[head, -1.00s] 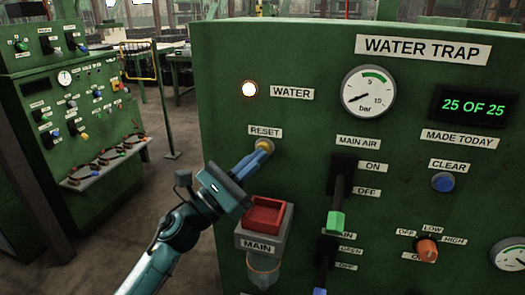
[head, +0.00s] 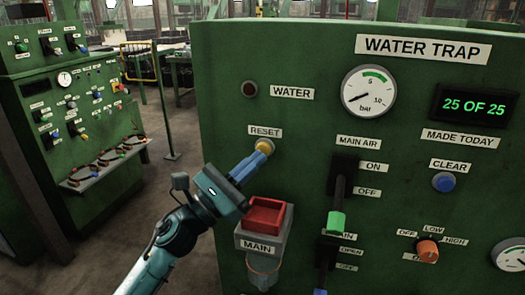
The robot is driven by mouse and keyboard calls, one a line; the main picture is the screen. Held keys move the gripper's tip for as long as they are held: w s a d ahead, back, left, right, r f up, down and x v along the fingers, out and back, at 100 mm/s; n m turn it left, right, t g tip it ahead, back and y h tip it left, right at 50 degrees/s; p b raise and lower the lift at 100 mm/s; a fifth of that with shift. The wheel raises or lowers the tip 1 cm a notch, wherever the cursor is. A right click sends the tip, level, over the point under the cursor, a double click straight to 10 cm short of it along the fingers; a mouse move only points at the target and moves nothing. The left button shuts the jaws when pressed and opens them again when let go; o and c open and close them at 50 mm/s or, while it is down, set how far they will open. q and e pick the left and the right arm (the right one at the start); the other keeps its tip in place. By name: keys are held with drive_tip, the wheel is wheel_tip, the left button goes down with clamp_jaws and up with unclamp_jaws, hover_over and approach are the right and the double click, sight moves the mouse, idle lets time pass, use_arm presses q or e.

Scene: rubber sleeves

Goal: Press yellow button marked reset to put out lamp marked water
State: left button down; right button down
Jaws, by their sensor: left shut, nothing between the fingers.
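The yellow reset button (head: 264,146) sits on the green panel under the RESET label (head: 265,132). My left gripper (head: 257,156) is shut with nothing in it, its fingertips at the button's lower left. They look in contact with it or very close; I cannot tell which. The water lamp (head: 249,89), left of the WATER label (head: 292,93), is dark.
A red switch (head: 265,215) in a grey MAIN housing lies just below my left gripper. The main air lever with a green grip (head: 336,222) stands to its right. A blue clear button (head: 443,182) and an orange knob (head: 427,251) are further right.

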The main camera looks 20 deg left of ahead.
use_arm(q)
drive_tip(key=shift+s, duration=0.15)
drive_tip(key=s, duration=0.5)
drive_tip(key=shift+a, duration=0.1)
idle(0.3)
